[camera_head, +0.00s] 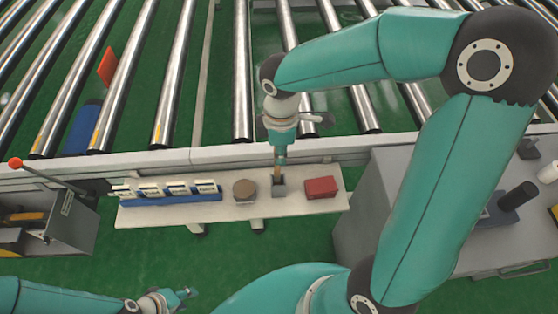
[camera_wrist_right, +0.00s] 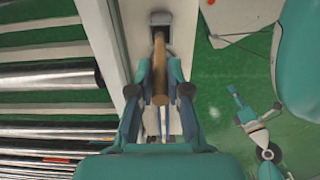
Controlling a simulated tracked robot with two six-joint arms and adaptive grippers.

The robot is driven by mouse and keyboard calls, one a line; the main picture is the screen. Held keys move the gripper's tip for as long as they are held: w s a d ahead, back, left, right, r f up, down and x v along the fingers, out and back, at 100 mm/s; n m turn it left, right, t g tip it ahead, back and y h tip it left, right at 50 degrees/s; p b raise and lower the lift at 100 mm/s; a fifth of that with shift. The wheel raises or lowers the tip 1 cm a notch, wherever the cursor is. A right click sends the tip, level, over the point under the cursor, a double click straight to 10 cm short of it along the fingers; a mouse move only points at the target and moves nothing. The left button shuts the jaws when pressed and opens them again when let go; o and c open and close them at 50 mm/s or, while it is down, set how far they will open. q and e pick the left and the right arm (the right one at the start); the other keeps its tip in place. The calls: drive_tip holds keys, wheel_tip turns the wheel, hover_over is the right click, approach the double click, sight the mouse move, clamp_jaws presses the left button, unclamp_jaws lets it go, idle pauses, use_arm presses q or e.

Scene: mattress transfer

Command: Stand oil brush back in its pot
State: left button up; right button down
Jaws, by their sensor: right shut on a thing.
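The oil brush has a wooden handle (camera_wrist_right: 160,82); it also shows in the head view (camera_head: 277,174). My right gripper (camera_head: 279,158) is shut on this handle, which lies between its fingers in the right wrist view (camera_wrist_right: 158,82). The small grey pot (camera_head: 279,191) stands on the narrow pale shelf (camera_head: 240,213). In the wrist view the brush's far end overlaps the dark opening of the pot (camera_wrist_right: 158,17). I cannot tell how deep the end sits. My left gripper (camera_head: 176,294) is low in the head view, away from the shelf, empty, its fingers apart.
A brown round object (camera_head: 244,190) stands left of the pot and a red block (camera_head: 321,187) right of it. A blue rack with several white-topped items (camera_head: 170,193) is further left. Metal rollers (camera_head: 175,75) lie behind. A grey cabinet (camera_head: 360,225) stands at the right.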

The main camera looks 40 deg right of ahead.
sight(280, 179)
drive_tip(key=shift+f, duration=1.95)
drive_tip(key=shift+f+b, duration=0.15)
drive_tip(key=shift+b, duration=0.2)
drive_tip(key=c, duration=1.1)
unclamp_jaws()
drive_tip(key=shift+r, duration=0.2)
drive_tip(key=shift+w+r, duration=0.1)
drive_tip(key=shift+r, duration=0.15)
wheel_tip(280, 179, up, 12)
drive_tip(key=shift+f+p, duration=0.25)
drive_tip(key=shift+p, duration=0.5)
